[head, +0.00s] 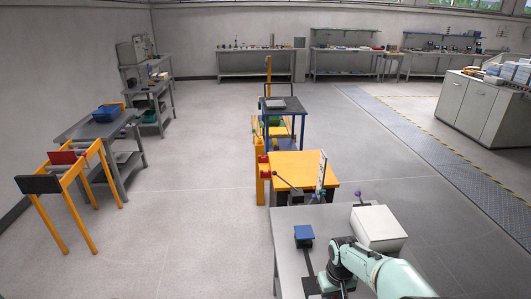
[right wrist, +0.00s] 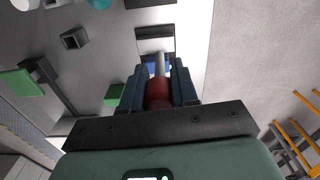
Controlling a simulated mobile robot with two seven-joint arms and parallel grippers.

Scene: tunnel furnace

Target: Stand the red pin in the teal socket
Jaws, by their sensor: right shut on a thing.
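In the right wrist view my right gripper (right wrist: 158,82) is shut on the red pin (right wrist: 158,92). The pin's red part sits between the two blue fingers, and a pale grey rod (right wrist: 159,63) sticks out beyond the fingertips. A teal round thing (right wrist: 100,3) is cut off by the top edge of that view, left of the pin and apart from it; I cannot tell whether it is the socket. In the head view my right arm reaches over the grey table (head: 290,217) and its fingertips cannot be made out. My left gripper is not in view.
A blue block (head: 304,233) and a white box (head: 377,227) stand on the table. Green blocks (right wrist: 20,83), a hollow grey square piece (right wrist: 74,39) and a white round piece (right wrist: 25,4) lie left of the pin. A yellow-topped stand (head: 305,167) is behind the table.

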